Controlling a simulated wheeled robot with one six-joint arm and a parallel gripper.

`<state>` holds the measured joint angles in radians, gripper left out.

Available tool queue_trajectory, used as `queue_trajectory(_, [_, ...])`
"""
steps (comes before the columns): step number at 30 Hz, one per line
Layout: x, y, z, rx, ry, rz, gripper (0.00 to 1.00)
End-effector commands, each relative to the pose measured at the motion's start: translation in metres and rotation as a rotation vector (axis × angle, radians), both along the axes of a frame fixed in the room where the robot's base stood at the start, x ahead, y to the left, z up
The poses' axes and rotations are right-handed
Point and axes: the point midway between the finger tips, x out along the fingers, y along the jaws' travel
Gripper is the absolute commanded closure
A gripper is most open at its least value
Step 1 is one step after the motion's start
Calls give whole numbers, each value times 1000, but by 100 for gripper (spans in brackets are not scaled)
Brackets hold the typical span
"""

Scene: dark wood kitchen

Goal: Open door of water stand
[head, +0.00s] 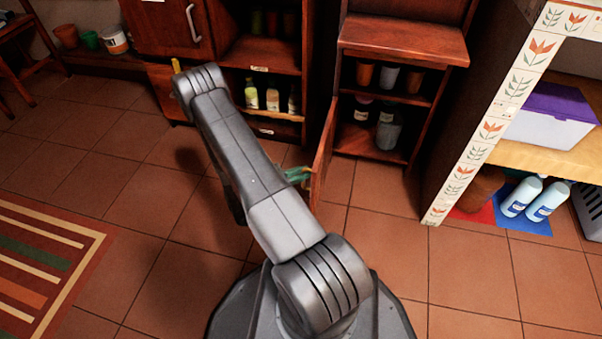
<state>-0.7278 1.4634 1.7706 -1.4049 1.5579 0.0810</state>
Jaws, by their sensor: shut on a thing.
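The water stand (405,40) is a reddish-brown wooden cabinet at the upper middle right. Its door (322,158) stands swung out toward me on the left side, seen nearly edge-on, and the shelves inside are exposed. My gripper (298,175), with green fingers, is at the left face of the door near its front edge. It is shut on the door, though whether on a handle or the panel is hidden. My arm covers most of the gripper.
Cups (388,76) and jars (388,128) sit on the stand's shelves. An open cabinet (262,52) with bottles stands to the left. A tiled shelf post (487,125) rises at right. A striped rug (45,265) lies at lower left. Tiled floor around the door is clear.

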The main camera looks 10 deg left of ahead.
Motion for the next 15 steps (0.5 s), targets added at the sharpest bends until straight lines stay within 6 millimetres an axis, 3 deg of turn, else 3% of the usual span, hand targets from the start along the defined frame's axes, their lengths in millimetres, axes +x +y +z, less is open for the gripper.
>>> queue_trajectory(1, [8,4,2,12,-14,11,100])
queue_trajectory(5, [8,4,2,12,-13,11,100])
queue_trajectory(6, [8,4,2,12,-14,11,79])
queue_trajectory(8, [8,4,1,12,-13,10,67])
queue_trajectory(15, [6,4,0,10,-8,11,67])
